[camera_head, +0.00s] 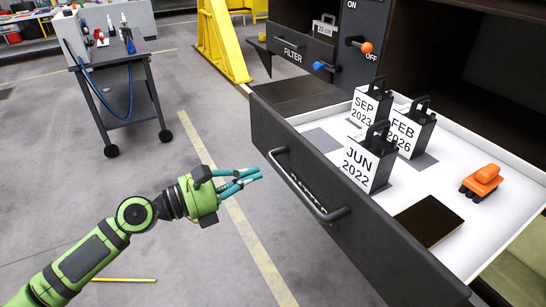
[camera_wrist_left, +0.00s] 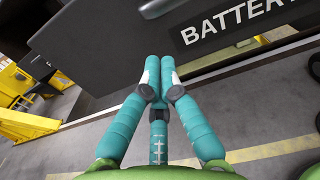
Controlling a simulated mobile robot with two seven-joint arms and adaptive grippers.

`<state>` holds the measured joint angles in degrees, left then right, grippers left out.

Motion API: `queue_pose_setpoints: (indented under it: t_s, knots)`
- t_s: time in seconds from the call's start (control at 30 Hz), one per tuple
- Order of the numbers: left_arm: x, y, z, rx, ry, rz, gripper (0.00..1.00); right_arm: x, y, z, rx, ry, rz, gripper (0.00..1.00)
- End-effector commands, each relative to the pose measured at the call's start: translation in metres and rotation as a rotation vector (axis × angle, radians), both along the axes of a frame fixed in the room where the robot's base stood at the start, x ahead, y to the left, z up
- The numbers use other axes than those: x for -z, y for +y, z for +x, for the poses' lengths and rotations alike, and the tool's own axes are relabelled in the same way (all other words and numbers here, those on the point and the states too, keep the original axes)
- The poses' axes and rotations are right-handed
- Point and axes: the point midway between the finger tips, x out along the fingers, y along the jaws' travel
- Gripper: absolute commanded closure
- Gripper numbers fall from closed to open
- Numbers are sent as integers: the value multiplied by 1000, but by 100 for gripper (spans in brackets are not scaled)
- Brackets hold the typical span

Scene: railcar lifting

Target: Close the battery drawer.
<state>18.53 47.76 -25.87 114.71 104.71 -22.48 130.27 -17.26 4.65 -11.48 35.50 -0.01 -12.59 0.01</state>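The battery drawer (camera_head: 262,125) is pulled out, with its dark front facing my left arm and its white inside showing. Its long dark handle (camera_head: 300,192) runs along the front. In the left wrist view the drawer front (camera_wrist_left: 255,62) shows part of a label reading "BATTERY". My left gripper (camera_head: 258,174) is in front of the drawer, to the left of the handle and apart from it. Its teal fingers (camera_wrist_left: 158,82) come together at the tips with nothing between them. My right gripper is not in view.
In the drawer stand date-marked batteries (camera_head: 365,165), an orange item (camera_head: 482,182) and a dark flat block (camera_head: 429,221). Behind are a filter drawer (camera_head: 290,50) and a switch with an orange knob (camera_head: 366,47). A cart (camera_head: 118,90) stands far left. The floor before the drawer is mostly clear.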

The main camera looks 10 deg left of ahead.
Motion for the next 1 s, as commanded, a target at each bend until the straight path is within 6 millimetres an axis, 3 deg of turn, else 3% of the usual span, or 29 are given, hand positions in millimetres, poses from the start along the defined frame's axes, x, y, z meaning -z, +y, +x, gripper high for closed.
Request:
queue_pose_setpoints:
  t_s: [0.03,0.3,1.0]
  knots:
    - [-6,-9,7,0,-1,-4,100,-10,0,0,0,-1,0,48]
    - [-2,-40,29,0,0,0,100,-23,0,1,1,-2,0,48]
    - [0,-51,37,0,1,1,100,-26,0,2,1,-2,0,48]
